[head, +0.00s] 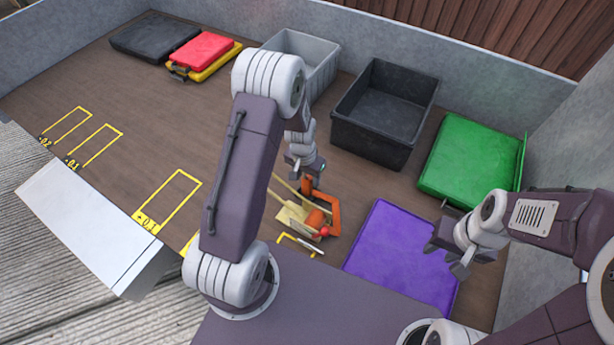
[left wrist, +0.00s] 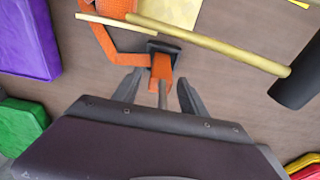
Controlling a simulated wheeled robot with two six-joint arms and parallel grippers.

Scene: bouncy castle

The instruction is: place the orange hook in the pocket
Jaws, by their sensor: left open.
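The orange hook (head: 331,214) is an angular bracket among a small cluster of items on the brown floor, near the front of my base. In the left wrist view the hook (left wrist: 104,42) runs toward a dark block and an orange end piece between my left fingers. My left gripper (head: 303,172) is open just above and behind the cluster; its fingers (left wrist: 160,88) also show in the left wrist view. I cannot tell whether they touch the hook. My right gripper (head: 449,256) hangs open and empty over the purple mat's right side. I cannot make out which item is the pocket.
A beige flat piece (head: 292,215) and a yellow rod (left wrist: 210,42) lie beside the hook. A purple mat (head: 385,250), green lid (head: 465,160), black bin (head: 372,140) and grey bin (head: 325,55) stand around. Yellow outlines (head: 170,200) mark clear floor at left.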

